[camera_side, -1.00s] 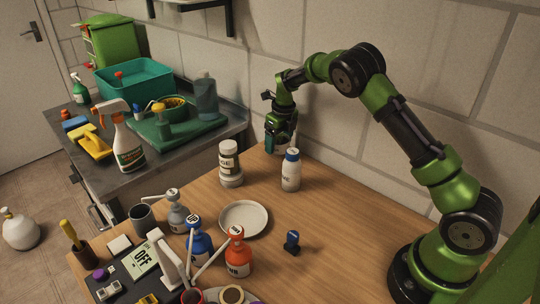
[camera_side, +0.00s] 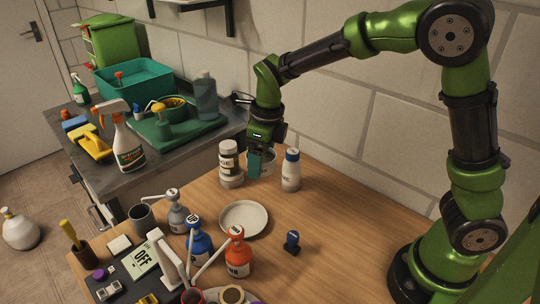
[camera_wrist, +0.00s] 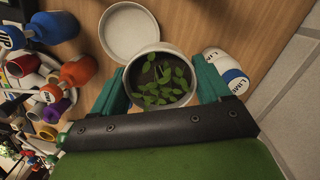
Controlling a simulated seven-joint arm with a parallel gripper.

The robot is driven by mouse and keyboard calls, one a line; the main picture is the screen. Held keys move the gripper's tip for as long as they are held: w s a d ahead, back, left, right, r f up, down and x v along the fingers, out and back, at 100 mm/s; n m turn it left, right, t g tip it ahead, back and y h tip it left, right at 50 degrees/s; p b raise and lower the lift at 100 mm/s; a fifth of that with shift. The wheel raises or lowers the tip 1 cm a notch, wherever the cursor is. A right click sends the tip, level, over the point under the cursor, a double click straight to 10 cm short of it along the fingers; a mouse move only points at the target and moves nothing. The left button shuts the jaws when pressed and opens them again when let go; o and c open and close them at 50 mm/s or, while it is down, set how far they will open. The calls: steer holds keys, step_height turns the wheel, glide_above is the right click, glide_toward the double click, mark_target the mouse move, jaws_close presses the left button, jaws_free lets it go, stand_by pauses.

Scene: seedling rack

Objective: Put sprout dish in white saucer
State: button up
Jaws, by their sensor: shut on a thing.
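The sprout dish (camera_wrist: 158,79), a pale round pot with dark soil and green leaves, sits between my gripper's teal fingers in the wrist view. My gripper (camera_wrist: 161,84) is shut on its sides. In the side view, my gripper (camera_side: 259,163) points down between two bottles, and a finger hides part of the dish (camera_side: 269,164). The white saucer (camera_side: 245,219) lies flat and empty on the table, nearer the side camera than the dish. In the wrist view the saucer (camera_wrist: 128,33) shows just beyond the dish. The dish's height above the table is hard to tell.
Blue (camera_side: 198,243) and orange (camera_side: 238,254) pump bottles stand near the saucer. A small dark blue item (camera_side: 292,241) is right of it. Table farther right is clear.

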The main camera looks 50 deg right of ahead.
steer(key=s+a+f+n, duration=0.2)
steer(key=s+a+f, duration=0.1)
steer(key=s, duration=0.6)
steer(key=n, duration=0.1)
glide_toward(233, 214)
steer(key=shift+w+f, duration=0.15)
steer(key=shift+f, duration=1.8)
